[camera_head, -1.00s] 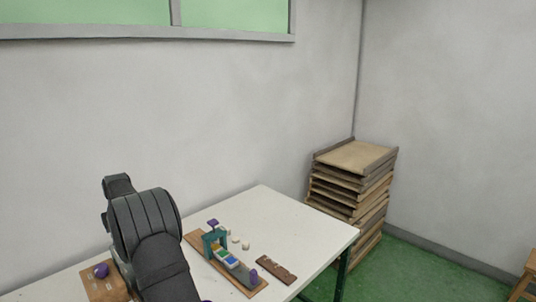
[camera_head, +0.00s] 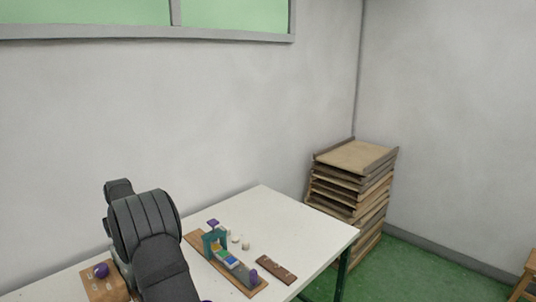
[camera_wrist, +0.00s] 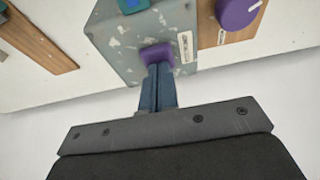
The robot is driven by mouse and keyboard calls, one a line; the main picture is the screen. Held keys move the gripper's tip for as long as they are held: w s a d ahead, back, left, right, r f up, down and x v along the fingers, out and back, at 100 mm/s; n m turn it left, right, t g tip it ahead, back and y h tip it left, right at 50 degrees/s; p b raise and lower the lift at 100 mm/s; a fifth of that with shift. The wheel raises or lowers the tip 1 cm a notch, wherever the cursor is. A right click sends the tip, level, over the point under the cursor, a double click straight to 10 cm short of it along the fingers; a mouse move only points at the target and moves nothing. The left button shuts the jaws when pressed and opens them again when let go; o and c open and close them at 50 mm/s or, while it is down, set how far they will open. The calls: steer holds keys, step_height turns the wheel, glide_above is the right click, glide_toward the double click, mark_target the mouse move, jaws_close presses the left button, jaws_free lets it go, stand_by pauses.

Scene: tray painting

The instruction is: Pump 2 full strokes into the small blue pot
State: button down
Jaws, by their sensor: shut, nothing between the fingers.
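In the wrist view my gripper (camera_wrist: 158,78) is shut and empty, its dark blue fingertips at a purple block (camera_wrist: 157,54) on the edge of a speckled grey box (camera_wrist: 120,45). I cannot tell whether they press on it. Part of a blue-teal piece (camera_wrist: 132,4) shows at the top of the box. In the head view, small coloured pots sit in a row in a long holder under a teal frame (camera_head: 209,243); a blue one (camera_head: 231,260) is among them. My arm hides the gripper and the grey box in the head view.
A purple knob (camera_head: 101,270) on a wooden block (camera_head: 103,288) is left of my arm; it also shows in the wrist view (camera_wrist: 238,12). A brown strip (camera_head: 276,269) and small white pieces (camera_head: 245,244) lie on the white table (camera_head: 310,235). The table's right end is clear.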

steer(key=shift+r, duration=2.1)
steer(key=shift+r, duration=2.55)
steer(key=shift+f, duration=0.1)
